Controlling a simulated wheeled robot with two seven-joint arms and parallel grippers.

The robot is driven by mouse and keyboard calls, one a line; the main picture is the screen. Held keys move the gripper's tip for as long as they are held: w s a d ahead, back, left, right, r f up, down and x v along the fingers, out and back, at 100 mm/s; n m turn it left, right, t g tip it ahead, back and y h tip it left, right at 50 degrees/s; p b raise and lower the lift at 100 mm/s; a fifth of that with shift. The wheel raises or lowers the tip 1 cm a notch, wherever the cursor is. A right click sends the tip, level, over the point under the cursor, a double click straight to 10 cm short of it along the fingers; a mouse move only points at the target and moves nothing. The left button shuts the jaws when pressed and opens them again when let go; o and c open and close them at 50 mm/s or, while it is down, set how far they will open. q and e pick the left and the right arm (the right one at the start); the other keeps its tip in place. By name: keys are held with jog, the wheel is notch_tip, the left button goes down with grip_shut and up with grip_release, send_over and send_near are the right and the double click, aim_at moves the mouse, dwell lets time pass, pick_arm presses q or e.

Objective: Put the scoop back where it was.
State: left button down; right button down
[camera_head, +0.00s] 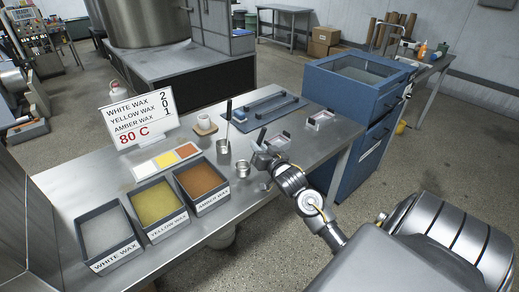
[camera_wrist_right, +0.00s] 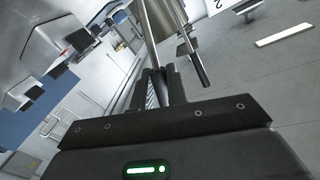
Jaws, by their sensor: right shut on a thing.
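My right gripper (camera_head: 261,153) is over the metal table, right of a steel cup (camera_head: 222,147) from which a dark-handled rod (camera_head: 229,109) sticks up. The gripper is shut on a thin metal handle, which I take to be the scoop's. In the right wrist view the gripper (camera_wrist_right: 158,83) shows its fingers together around this handle, and the scoop's metal body (camera_wrist_right: 164,18) is at the top edge. A small steel vessel (camera_head: 243,169) shows just below the gripper in the head view; I cannot tell whether it is the scoop's bowl. My left gripper is out of view.
Trays of white wax (camera_head: 106,263), yellow wax (camera_head: 166,234) and amber wax (camera_head: 211,203) line the table's front left. A sign (camera_head: 140,117) stands behind colour swatches (camera_head: 165,162). A blue-grey board (camera_head: 263,111) lies at the back. A blue cabinet (camera_head: 348,99) stands right.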

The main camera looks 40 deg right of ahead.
jog(key=shift+f, duration=0.7)
jog(key=shift+f, duration=0.2)
jog(key=c, duration=1.4)
grip_release()
jog(key=shift+o, duration=0.2)
jog(key=b+v, duration=0.1)
jog(key=v, duration=1.1)
jog(key=shift+r+b, duration=0.2)
jog(key=shift+b, duration=0.2)
